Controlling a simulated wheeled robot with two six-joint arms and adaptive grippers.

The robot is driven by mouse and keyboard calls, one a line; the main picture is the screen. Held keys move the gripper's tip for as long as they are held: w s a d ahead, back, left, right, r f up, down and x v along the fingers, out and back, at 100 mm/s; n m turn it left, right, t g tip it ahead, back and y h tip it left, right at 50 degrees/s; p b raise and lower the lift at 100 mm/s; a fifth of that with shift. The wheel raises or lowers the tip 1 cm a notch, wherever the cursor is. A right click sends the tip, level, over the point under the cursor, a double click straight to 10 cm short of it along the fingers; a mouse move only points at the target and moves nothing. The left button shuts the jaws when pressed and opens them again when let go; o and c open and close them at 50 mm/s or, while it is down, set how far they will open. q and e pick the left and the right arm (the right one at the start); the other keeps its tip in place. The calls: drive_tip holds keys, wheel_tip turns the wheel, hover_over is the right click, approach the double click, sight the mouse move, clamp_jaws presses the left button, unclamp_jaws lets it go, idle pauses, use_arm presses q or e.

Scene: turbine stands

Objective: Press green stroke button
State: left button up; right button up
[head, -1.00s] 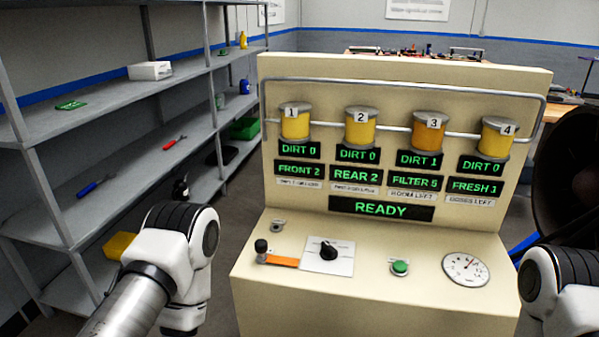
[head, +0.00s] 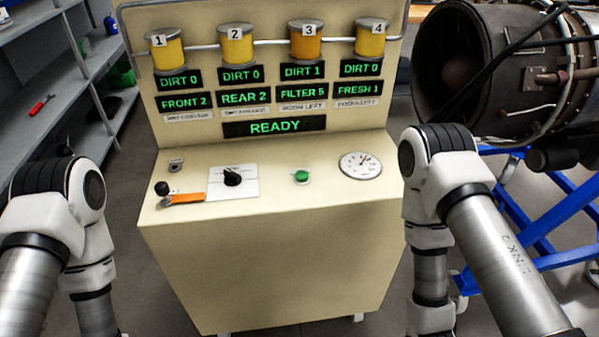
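The green button (head: 301,176) sits in a pale ring on the sloped top of the cream console (head: 270,250), between the black rotary knob (head: 232,177) and the round gauge (head: 360,165). Nothing touches it. Both my arms show at the left and right of the head view, bent downward beside the console. Both grippers are out of the picture below. The display (head: 261,127) above the button reads READY.
An orange lever with a black ball (head: 183,198) lies left of the knob. Numbered yellow and orange canisters (head: 305,42) line the upright panel. A turbine engine (head: 500,70) on a blue stand (head: 540,235) is at right. Grey shelves (head: 60,110) stand at left.

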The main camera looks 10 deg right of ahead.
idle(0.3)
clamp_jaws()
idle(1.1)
